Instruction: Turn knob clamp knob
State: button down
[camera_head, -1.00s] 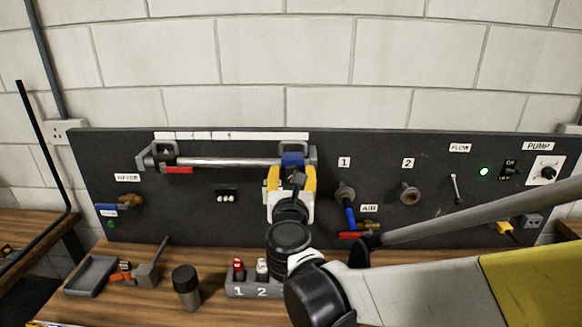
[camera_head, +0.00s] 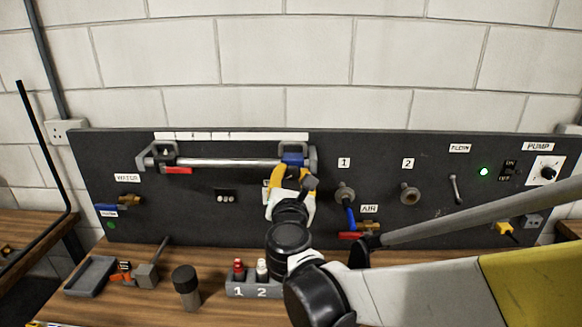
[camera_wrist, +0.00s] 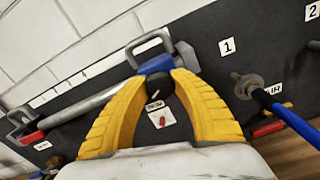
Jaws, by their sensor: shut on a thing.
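My gripper (camera_head: 291,175) has yellow fingers and reaches up to the panel, just below the right-hand blue clamp (camera_head: 293,158) on the metal rail (camera_head: 228,162). In the wrist view, the fingers of my gripper (camera_wrist: 160,78) are closed around a dark round knob (camera_wrist: 160,88), directly below the blue clamp (camera_wrist: 155,64). The fingers cover the knob's sides. A small white label and a white plate with a red mark show beneath it. In the head view the knob is hidden by my gripper.
The dark panel also carries the red clamp (camera_head: 178,170) at the rail's left, valve 1 (camera_head: 345,193) with a blue handle, valve 2 (camera_head: 409,194) and the pump dial (camera_head: 546,170). A holder (camera_head: 240,289) with bottles and a dark cup (camera_head: 186,286) stand on the bench below.

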jog(key=m, duration=0.5)
jog(key=shift+m, duration=0.3)
jog(key=m, duration=1.2)
jog(key=shift+r+m, duration=0.1)
jog(key=shift+m, duration=0.2)
jog(key=m, duration=0.5)
jog(key=shift+m, duration=0.4)
jog(key=c, duration=1)
grip_release()
jog(key=shift+a, duration=0.1)
jog(key=shift+c, duration=0.2)
